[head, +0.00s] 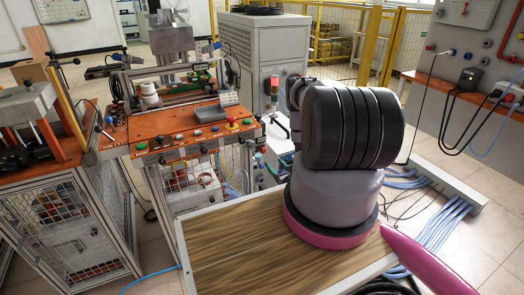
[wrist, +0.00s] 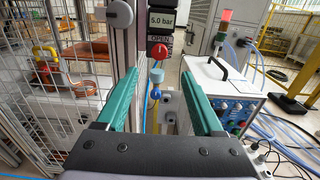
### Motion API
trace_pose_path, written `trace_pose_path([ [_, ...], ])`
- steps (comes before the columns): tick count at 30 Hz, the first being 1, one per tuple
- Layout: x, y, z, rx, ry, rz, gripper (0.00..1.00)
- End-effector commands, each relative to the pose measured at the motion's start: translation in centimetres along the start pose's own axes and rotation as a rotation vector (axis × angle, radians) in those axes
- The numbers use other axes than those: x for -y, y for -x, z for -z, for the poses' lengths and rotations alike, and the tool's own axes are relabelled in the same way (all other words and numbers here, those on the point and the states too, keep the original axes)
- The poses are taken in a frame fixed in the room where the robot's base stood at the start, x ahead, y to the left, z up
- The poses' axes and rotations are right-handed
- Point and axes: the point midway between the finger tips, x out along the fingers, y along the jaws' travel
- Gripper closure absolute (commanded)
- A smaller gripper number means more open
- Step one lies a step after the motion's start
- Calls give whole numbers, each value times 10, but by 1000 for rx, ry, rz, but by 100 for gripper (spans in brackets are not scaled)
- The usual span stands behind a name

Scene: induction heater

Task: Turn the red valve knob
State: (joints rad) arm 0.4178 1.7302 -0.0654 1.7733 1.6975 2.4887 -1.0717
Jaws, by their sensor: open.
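The red valve knob (wrist: 159,51) is small and round and shows in the wrist view, just above centre. My gripper (wrist: 160,74) has two teal fingers, spread wide and empty. The knob appears between the fingertips in the picture, beyond them, and looks apart from both. In the head view my arm blocks part of the scene, and I cannot make out my gripper or the knob there.
In the wrist view, a mesh cage (wrist: 50,65) stands at left and a white box with a black handle (wrist: 222,88) at right. Blue hoses lie near the box. In the head view, an orange workbench (head: 165,125) stands left of my arm, with a chiller cabinet (head: 262,55) behind.

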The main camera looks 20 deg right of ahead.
Motion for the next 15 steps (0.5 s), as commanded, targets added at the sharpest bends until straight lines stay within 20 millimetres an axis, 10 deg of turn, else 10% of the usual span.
trace_pose_path([
  [15,-1,-88,-2,4,1,-4,31],
])
